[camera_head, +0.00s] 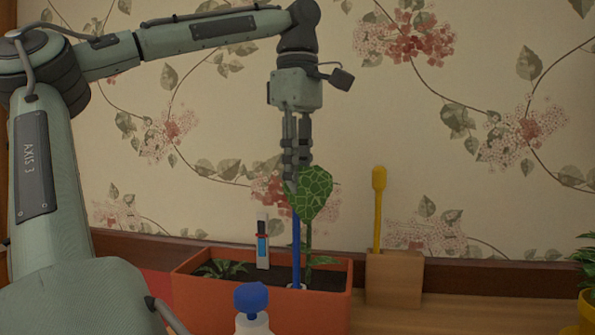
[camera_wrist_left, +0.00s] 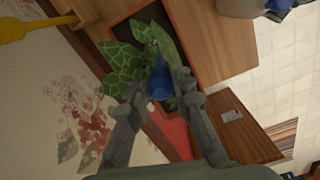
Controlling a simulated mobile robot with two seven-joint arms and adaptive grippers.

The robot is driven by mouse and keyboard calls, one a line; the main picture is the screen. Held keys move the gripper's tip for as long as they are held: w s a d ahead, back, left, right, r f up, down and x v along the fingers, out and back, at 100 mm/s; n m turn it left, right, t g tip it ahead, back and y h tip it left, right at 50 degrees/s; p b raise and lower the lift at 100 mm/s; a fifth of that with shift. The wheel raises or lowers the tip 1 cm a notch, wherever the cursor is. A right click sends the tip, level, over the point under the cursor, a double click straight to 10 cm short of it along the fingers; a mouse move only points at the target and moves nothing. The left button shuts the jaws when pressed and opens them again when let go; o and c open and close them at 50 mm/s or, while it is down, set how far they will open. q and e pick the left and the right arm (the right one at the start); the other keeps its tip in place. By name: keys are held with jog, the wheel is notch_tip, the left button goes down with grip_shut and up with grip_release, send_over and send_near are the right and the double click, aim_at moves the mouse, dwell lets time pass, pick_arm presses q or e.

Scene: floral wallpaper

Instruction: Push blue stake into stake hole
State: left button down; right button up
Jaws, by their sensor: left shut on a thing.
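The blue stake (camera_head: 296,245) stands nearly upright in the orange planter (camera_head: 190,290), beside a plant with a large green patterned leaf (camera_head: 312,192). Its lower end meets a small pale ring (camera_head: 297,287) at the soil, which looks like the stake hole; how deep it sits I cannot tell. My left gripper (camera_head: 291,183) points down from above and is shut on the stake's upper part, partly behind or against the leaf. In the left wrist view the blue stake (camera_wrist_left: 160,82) shows between the fingertips (camera_wrist_left: 161,92). My right gripper is not in view.
A wooden block (camera_head: 394,280) holding a yellow tool (camera_head: 378,205) stands right of the planter. A white thermometer-like marker (camera_head: 263,245) and a small plant (camera_head: 222,269) are in the planter. A blue-topped bottle (camera_head: 250,298) stands in front. Floral wallpaper is close behind.

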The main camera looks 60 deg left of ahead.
pick_arm(q)
jog(key=shift+f, duration=0.25)
jog(key=c, duration=1.2)
grip_release()
notch_tip(320, 180, up, 8)
jog(key=shift+f, duration=0.25)
